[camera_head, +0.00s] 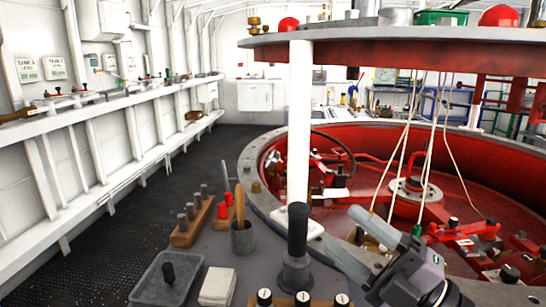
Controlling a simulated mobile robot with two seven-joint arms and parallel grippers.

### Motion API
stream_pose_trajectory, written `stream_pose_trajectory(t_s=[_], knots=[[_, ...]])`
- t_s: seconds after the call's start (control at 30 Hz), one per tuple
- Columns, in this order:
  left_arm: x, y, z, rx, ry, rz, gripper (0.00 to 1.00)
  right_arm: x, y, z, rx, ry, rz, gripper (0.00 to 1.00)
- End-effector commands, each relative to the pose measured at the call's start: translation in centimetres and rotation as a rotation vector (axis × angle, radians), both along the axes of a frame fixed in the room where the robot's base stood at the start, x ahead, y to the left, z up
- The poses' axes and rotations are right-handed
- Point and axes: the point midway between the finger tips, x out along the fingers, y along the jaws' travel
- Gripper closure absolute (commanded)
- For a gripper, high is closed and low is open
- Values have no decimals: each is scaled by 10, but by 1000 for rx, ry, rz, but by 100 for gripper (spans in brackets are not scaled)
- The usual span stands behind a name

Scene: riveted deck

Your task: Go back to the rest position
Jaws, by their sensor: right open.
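My right gripper (343,230) is in the lower right of the head view. It reaches in from the lower right edge, with its two grey fingers pointing up and left. The fingers are spread apart and nothing shows between them. A dark upright handle on a round base (296,272) stands just left of the fingers. The gripper overlaps part of the grey bench and red ring in the picture; whether it touches anything there I cannot tell. My left gripper is not in view.
On the grey bench stand a tray (146,292), a white block (218,286), a cup with tools (242,239) and a wooden rack of pegs (185,233). A white post (299,130) supports a shelf above. The dark deck (90,225) at left is clear.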

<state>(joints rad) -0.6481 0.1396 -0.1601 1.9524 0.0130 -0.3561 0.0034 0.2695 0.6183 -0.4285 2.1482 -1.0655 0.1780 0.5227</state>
Motion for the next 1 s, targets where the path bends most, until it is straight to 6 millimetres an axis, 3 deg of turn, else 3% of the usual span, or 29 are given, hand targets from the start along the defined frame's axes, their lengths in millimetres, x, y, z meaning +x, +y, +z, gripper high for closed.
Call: stream_pose_trajectory(t_s=[0.13,0.23,0.37,0.47,0.6,0.7,0.8,1.0], knots=[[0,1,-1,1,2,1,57,13,-38,-10,276,177,-202,40],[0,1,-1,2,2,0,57,19,-67,-34,419,327,-353,40],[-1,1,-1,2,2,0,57,17,-103,-84,560,565,-553,40],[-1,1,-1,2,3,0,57,3,-124,-132,629,775,-704,40],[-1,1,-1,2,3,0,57,-36,-141,-203,670,1099,-891,40],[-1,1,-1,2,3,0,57,-72,-143,-245,659,1318,-990,40],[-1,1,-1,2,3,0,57,-106,-140,-273,635,1499,-1054,40],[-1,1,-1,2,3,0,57,-167,-130,-308,565,1788,-1122,40]])
